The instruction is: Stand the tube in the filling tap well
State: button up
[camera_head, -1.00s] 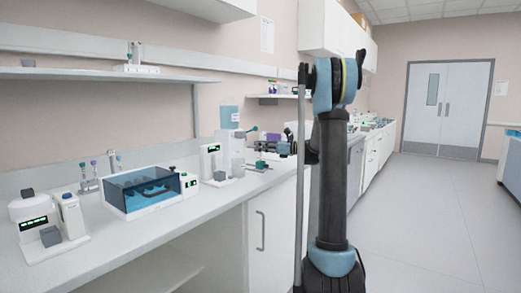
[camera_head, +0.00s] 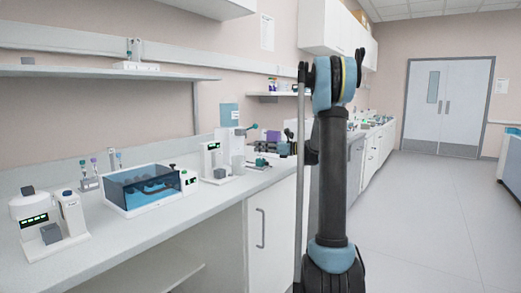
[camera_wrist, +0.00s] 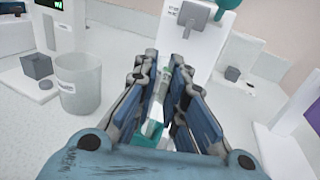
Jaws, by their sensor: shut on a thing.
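My gripper (camera_wrist: 167,95) is shut on a slim, pale, see-through tube (camera_wrist: 158,108) with a teal part at its near end. The fingers hide much of the tube. A white device with a teal lever (camera_wrist: 228,4), which looks like the filling tap (camera_wrist: 198,52), stands just beyond the fingertips in the wrist view. The filling tap (camera_head: 222,153) also shows in the head view, on the bench. I cannot make out its well or whether the tube touches it.
A white beaker (camera_wrist: 80,86) stands close to the left of my gripper, and a grey block (camera_wrist: 37,65) is farther left. A small stand with a dark piece (camera_wrist: 233,74) is on the right. Along the bench are a blue-lidded box (camera_head: 150,187) and a tube rack (camera_head: 90,184).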

jog(key=shift+f, duration=0.5)
jog(key=o, duration=0.8)
jog(key=shift+d, duration=0.1)
jog(key=v, duration=1.2)
dwell(0.4)
